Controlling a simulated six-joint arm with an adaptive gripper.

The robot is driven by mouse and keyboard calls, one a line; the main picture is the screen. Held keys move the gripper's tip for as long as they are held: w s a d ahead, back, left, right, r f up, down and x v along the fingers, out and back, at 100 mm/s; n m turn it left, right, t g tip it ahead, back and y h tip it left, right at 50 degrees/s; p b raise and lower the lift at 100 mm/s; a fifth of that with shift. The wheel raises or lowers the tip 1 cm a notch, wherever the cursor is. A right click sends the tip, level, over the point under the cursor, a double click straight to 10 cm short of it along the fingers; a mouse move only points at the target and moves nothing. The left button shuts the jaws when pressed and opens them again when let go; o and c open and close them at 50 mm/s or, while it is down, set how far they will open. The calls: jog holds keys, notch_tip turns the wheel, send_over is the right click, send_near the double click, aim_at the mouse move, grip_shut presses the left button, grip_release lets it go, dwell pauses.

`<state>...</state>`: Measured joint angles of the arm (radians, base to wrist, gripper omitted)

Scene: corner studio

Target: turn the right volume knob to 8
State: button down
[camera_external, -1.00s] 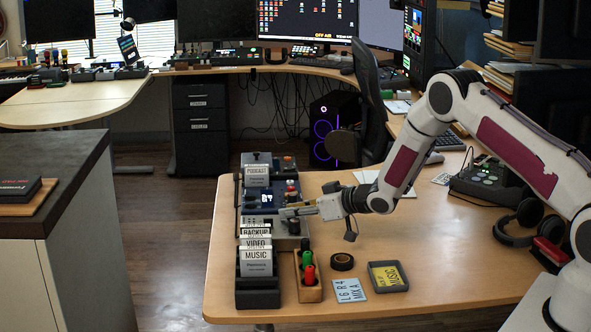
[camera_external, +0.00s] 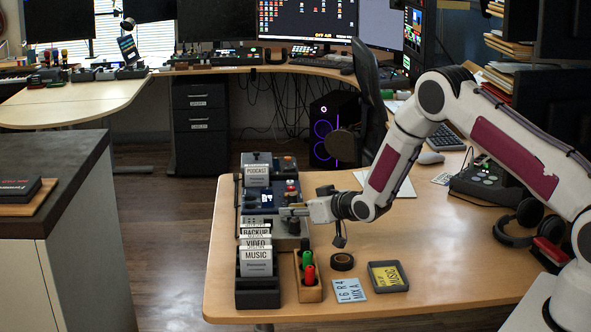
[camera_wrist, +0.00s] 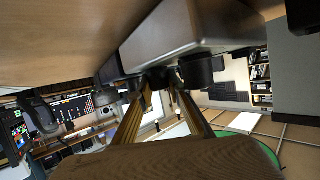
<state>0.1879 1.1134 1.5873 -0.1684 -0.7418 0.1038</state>
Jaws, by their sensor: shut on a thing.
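The grey device (camera_external: 286,226) stands on the desk behind the row of labelled cards. In the wrist view, which is upside down, its casing (camera_wrist: 190,30) fills the top middle. Two black knobs show on its face: one (camera_wrist: 158,77) at the fingertips and another (camera_wrist: 201,71) to its right in the picture, outside the fingers. My gripper (camera_wrist: 167,92) is shut on the first knob, apparently the device's right one. In the external view, my gripper (camera_external: 288,212) reaches the device from the right. The knob's pointer and scale cannot be read.
The desk's front right is clear.

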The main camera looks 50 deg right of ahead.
jog(key=shift+r, duration=0.15)
jog(key=c, duration=2.1)
grip_release()
jog(key=shift+c, duration=0.2)
jog(key=shift+s, duration=0.2)
jog(key=v, duration=1.1)
jog(key=shift+s+r, duration=0.15)
jog(key=shift+s, duration=0.05)
